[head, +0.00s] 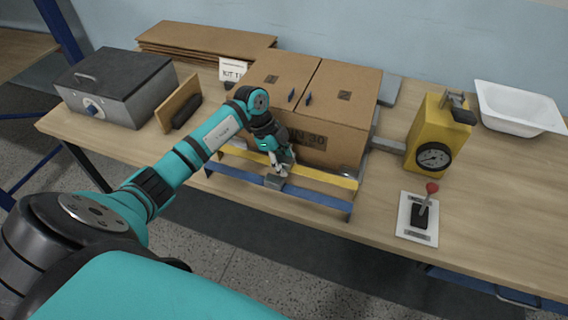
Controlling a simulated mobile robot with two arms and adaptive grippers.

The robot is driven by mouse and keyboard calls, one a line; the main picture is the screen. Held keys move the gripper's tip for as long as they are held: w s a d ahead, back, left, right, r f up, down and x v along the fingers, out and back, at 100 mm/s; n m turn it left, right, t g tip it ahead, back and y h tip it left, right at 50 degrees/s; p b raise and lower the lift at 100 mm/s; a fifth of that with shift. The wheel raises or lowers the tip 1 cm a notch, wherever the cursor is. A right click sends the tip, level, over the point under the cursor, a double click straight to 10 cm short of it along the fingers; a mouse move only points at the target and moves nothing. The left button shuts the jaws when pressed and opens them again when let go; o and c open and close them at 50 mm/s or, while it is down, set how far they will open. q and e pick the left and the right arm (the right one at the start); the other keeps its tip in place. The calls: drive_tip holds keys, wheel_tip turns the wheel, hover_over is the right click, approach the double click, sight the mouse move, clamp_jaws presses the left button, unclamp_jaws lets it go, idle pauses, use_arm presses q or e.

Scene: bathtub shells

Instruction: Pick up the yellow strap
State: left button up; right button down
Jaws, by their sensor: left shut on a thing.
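The yellow strap (325,177) runs level along the front of the cardboard box (336,106), near the table's front edge. A blue strap (318,199) runs parallel to it, nearer to me. My left gripper (279,170) reaches down in front of the box and is shut on the yellow strap near its middle. The gripper hides the part of the strap it holds. A small grey block (274,182) shows just under the fingertips, at the blue strap. My right gripper is not in view.
A yellow device with a dial (431,145) and a red-knobbed lever (421,211) stand right of the box. A white basin (518,107) is at the far right. A grey metal case (118,86) and flat cardboard (207,42) are on the left.

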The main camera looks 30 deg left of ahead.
use_arm(q)
clamp_jaws()
drive_tip(key=shift+r, duration=0.1)
